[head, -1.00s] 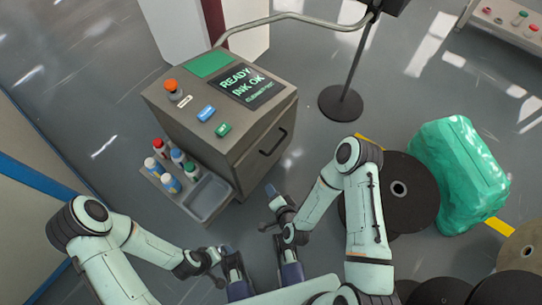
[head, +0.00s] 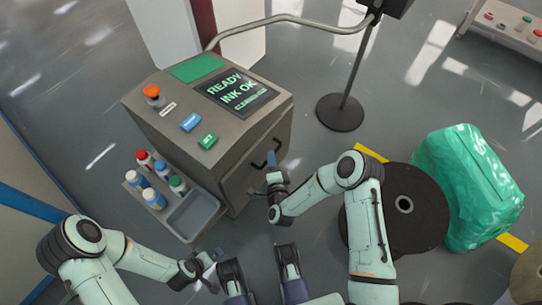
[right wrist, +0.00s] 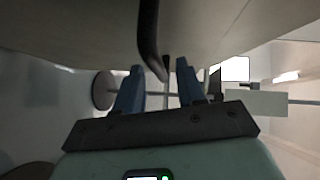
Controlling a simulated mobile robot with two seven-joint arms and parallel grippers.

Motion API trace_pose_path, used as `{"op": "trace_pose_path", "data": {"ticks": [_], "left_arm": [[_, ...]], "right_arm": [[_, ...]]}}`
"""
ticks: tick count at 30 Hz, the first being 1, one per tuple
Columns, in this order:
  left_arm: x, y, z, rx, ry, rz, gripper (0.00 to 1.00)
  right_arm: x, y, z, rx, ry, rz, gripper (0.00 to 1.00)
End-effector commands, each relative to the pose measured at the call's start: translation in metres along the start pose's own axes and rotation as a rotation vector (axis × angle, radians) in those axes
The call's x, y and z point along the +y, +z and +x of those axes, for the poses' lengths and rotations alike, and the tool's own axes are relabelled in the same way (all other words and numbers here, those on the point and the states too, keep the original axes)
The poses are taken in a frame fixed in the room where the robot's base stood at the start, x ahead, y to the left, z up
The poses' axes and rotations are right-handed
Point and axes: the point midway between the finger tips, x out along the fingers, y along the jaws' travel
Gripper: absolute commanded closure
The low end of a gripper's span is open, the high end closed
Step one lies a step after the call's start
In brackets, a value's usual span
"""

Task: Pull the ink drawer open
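The printer cabinet (head: 190,130) stands left of centre in the head view, its screen reading READY and INK OK. The ink drawer is the front on its right side (head: 258,170), with a black bar handle (head: 270,156); it looks shut. My right gripper (head: 271,160) is at this handle, partly covering it. In the right wrist view the two blue fingers of my right gripper (right wrist: 160,75) are apart, and the dark handle (right wrist: 150,40) reaches down close to the gap between them. My left gripper (head: 215,255) is low in the head view, away from the cabinet; its fingers are unclear.
A side tray (head: 194,215) with several bottles hangs on the cabinet's near left side. A black reel (head: 380,215) and a green wrapped bundle (head: 465,185) stand at the right. A post on a round base (head: 340,112) is behind. Floor before the drawer is partly clear.

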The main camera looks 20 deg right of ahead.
Motion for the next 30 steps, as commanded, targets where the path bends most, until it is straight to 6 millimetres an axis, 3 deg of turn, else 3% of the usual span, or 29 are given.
{"op": "trace_pose_path", "data": {"ticks": [6, 16, 17, 20, 30], "left_arm": [[-0.002, -0.009, 0.007, 0.029, -0.002, -0.002, 0.0], [-0.002, -0.011, 0.007, 0.033, -0.002, -0.002, 0.0], [-0.002, -0.011, 0.007, 0.033, -0.002, -0.002, 0.0], [-0.002, -0.011, 0.007, 0.033, -0.002, -0.002, 0.0], [-0.002, -0.011, 0.007, 0.031, -0.002, -0.002, 0.0]], "right_arm": [[0.001, 0.0, 0.022, 0.0, 0.001, -0.001, 0.61], [0.0, 0.0, 0.025, 0.0, 0.001, -0.001, 0.61], [0.0, 0.0, 0.025, 0.0, 0.001, -0.001, 0.67], [0.0, 0.0, 0.025, 0.0, 0.001, -0.001, 1.0], [0.001, -0.006, 0.026, 0.0, 0.001, -0.002, 1.0]]}}
